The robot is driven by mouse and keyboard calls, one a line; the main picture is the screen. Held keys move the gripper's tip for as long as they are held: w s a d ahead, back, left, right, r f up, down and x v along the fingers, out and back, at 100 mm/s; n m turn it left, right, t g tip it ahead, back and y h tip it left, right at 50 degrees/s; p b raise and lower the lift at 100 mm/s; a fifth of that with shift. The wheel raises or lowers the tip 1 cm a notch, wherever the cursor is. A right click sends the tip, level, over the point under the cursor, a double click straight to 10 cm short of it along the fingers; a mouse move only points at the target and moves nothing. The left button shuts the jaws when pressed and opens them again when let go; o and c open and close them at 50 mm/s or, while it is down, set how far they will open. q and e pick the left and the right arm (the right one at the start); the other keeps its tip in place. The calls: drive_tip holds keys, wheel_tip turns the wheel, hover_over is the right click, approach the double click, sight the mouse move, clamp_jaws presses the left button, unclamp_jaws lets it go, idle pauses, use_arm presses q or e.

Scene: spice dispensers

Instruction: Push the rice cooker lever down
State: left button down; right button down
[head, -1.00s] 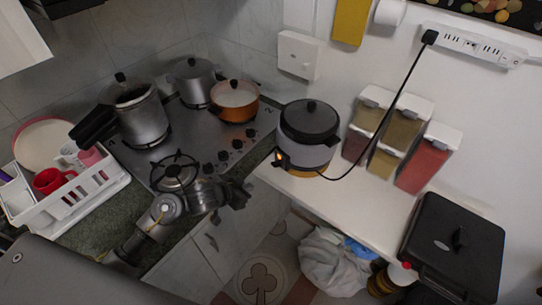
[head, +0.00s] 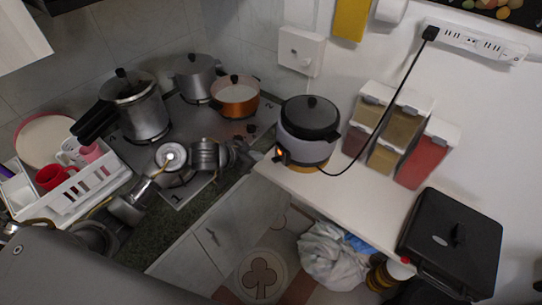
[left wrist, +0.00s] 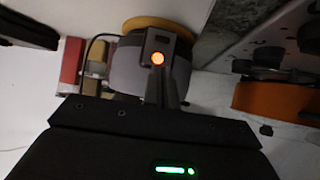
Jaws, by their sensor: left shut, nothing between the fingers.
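The rice cooker (head: 309,140) stands on the white counter, with a grey body, black lid and a small control panel (head: 281,155) with a lit orange lamp on its left side. In the left wrist view the cooker (left wrist: 128,65) appears upside down, its panel and glowing lamp (left wrist: 157,58) straight ahead. The lever itself is too small to make out. My left gripper (head: 257,153) is shut and empty, just left of the panel. In the left wrist view its closed fingers (left wrist: 172,92) point toward the panel; I cannot tell whether they touch. My right gripper is not in view.
The steel hob (head: 180,180) with pots lies left of the cooker, under my left arm. Spice dispensers (head: 392,140) hang on the wall to the right. A black cord runs from the cooker to the power strip (head: 475,42). A black box (head: 452,245) sits at right.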

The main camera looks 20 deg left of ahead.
sight(276, 160)
use_arm(q)
drive_tip(key=shift+x, duration=3.65)
